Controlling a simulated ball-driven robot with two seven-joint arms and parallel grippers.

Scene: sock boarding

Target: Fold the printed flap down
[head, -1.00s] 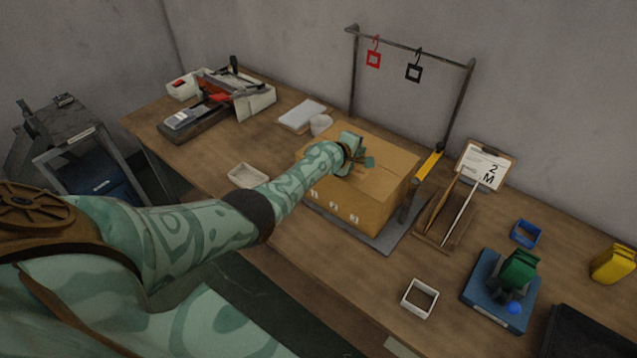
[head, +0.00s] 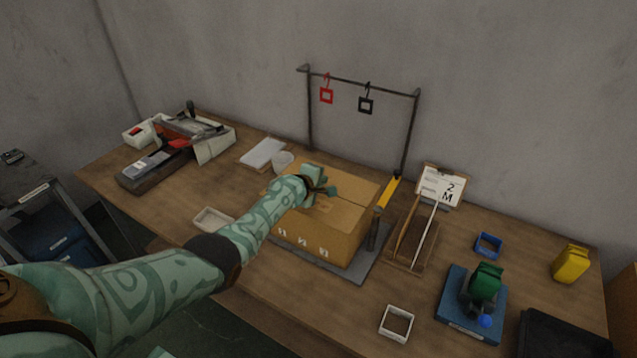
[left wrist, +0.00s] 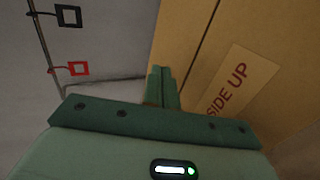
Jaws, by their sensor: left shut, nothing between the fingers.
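The cardboard box (head: 318,236) stands on a grey mat on the table. In the head view its top looks closed and roughly flat. My left gripper (head: 322,190) is over the top of the box and hides part of it. In the left wrist view my left gripper (left wrist: 162,85) is shut and empty, its fingertips over the cardboard. The printed flap (left wrist: 285,35) carries a label reading "SIDE UP" (left wrist: 243,82), partly hidden by the gripper. A dark seam runs beside it. I cannot tell whether the fingers touch the cardboard. My right gripper is not in view.
A metal frame with a red hook tag (head: 326,95) and a black one (head: 366,104) stands behind the box. A yellow-handled tool (head: 390,190) and a wooden rack (head: 412,245) stand close on its right. A white tray (head: 212,220) is left of it.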

